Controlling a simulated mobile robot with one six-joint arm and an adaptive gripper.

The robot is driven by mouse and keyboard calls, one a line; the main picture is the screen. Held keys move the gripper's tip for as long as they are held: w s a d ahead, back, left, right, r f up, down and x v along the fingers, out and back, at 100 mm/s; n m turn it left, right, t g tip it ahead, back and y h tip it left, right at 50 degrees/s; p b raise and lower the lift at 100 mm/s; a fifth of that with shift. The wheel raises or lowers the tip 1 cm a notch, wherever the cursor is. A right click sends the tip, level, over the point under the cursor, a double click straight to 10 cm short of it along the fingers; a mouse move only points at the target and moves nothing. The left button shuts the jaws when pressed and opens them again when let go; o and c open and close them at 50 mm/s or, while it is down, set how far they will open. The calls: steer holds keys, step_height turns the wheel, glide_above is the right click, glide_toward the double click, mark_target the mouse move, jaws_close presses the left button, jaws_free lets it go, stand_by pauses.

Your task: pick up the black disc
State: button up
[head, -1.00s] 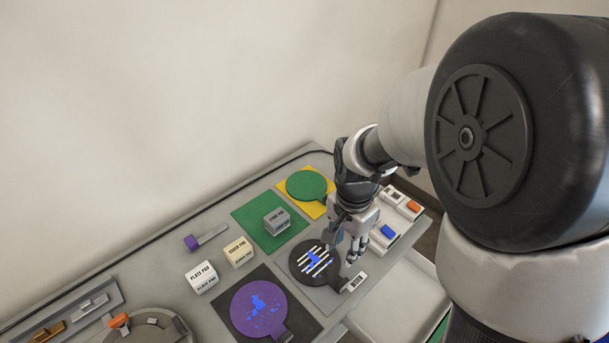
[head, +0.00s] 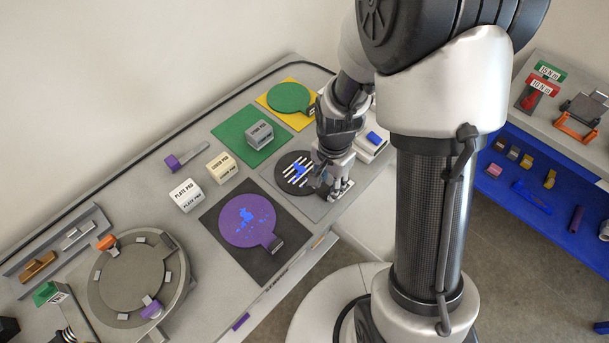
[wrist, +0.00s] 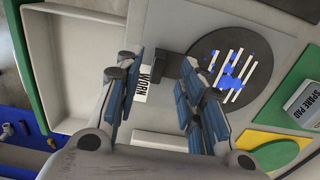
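The black disc (head: 296,173) has white stripes and blue patches and lies flat on a grey square pad (head: 272,178). In the wrist view the disc (wrist: 238,88) is at upper right, with a dark handle (wrist: 172,66) on its left side and a white label reading WORN beside it. My gripper (head: 335,190) is low over the handle side of the disc. In the wrist view my gripper (wrist: 160,90) is open, its fingers spread to either side of the label. Whether a finger touches the handle is unclear.
A purple disc (head: 246,219) on a dark mat lies in front. A green disc (head: 289,97) on a yellow mat is behind. Labelled blocks (head: 187,195) stand to the left. A white tray (wrist: 72,62) adjoins the bench edge.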

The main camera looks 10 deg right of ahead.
mark_target(328, 192)
step_height(328, 192, down, 4)
steer(key=shift+d+r+b, duration=0.1)
steer(key=shift+r+b, duration=0.15)
steer(key=shift+b, duration=0.2)
steer(key=shift+r, duration=0.1)
steer(key=shift+c, duration=0.6)
jaws_close()
